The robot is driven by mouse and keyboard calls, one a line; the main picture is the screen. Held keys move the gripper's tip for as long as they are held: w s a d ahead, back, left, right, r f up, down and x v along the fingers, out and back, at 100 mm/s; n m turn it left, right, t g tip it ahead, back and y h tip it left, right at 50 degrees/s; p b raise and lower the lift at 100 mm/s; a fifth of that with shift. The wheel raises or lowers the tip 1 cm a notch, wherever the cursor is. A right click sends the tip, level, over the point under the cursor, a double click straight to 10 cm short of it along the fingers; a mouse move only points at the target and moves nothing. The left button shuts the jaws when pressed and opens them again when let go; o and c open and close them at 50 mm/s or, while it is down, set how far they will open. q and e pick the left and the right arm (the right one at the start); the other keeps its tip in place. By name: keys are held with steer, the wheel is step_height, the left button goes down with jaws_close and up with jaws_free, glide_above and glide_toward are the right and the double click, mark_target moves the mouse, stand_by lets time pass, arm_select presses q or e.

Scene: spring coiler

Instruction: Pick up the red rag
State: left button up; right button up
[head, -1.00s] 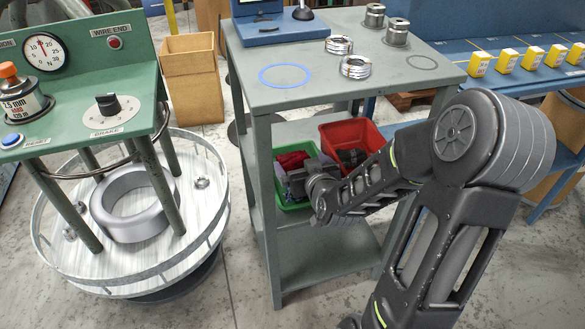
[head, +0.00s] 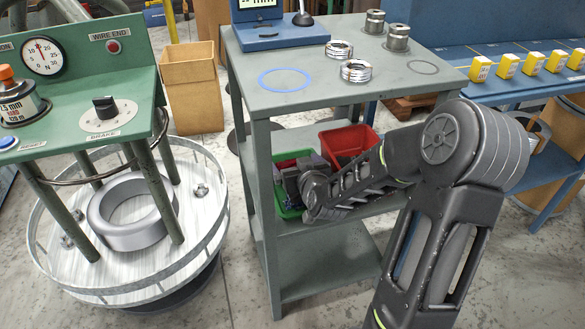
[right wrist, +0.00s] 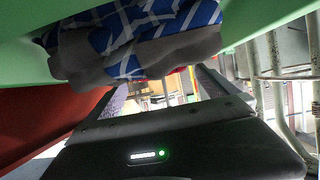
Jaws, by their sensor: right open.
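The red rag (head: 284,163) shows as a small dark red patch at the back of the green bin (head: 288,213), on the middle shelf of the grey stand. My right gripper (head: 290,181) is at the green bin, in front of the rag and partly covering it. In the right wrist view its two fingers (right wrist: 165,92) are apart, with nothing visible between them. A blue-and-white checked cloth (right wrist: 150,35) and grey cloth (right wrist: 175,55) lie close to the fingers. I cannot clearly tell the rag in that view. My left gripper is not in view.
A red bin (head: 340,139) stands right beside the green one, partly behind my forearm. The stand's top (head: 300,105) lies above the shelf and carries metal coils (head: 356,70). A green machine with a round tray (head: 65,285) stands left. The lower shelf (head: 325,275) is clear.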

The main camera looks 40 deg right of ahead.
steer(key=shift+c, duration=0.2)
steer(key=c, duration=1.4)
